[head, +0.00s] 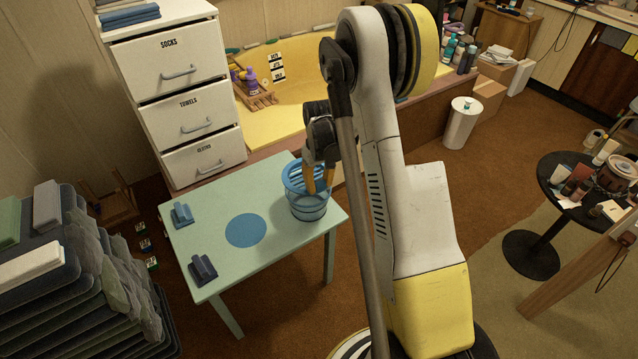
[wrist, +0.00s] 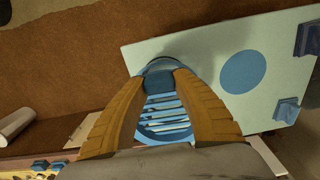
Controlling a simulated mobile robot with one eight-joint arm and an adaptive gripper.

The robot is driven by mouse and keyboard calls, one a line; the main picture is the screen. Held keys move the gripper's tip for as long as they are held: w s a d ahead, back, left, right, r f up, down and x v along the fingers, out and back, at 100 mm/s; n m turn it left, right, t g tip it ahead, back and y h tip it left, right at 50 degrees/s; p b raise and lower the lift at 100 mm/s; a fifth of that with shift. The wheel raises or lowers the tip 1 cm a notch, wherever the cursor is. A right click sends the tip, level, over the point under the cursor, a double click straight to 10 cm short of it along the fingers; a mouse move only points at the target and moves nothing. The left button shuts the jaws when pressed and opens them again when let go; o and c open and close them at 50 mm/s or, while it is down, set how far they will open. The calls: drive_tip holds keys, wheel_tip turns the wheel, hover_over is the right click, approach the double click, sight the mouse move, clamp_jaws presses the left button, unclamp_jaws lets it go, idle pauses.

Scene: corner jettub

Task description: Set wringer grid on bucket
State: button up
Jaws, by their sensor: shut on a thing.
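The blue bucket (head: 309,208) stands upright on the right corner of the pale green table. The blue slatted wringer grid (head: 293,180) is at the bucket's mouth and looks slightly tilted; I cannot tell whether it rests on the rim all round. My gripper (head: 318,188) points down over the bucket, its orange fingers shut on the grid. In the wrist view the fingertips (wrist: 162,82) close on a dark blue part of the grid, and its slats (wrist: 166,112) show between the fingers. The bucket's far rim (wrist: 160,62) shows just beyond; the fingers hide its sides.
A white drawer cabinet (head: 185,95) and a yellow tub (head: 275,125) stand behind.

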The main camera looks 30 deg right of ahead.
wheel_tip(320, 180, down, 2)
drive_tip(key=shift+f+b, duration=0.15)
drive_tip(key=shift+b, duration=0.5)
drive_tip(key=shift+f, duration=1.65)
drive_tip(key=o, duration=1.2)
drive_tip(key=shift+c, duration=0.2)
wheel_tip(320, 180, up, 12)
drive_tip(key=shift+a+r, duration=0.1)
drive_tip(key=shift+r, duration=0.05)
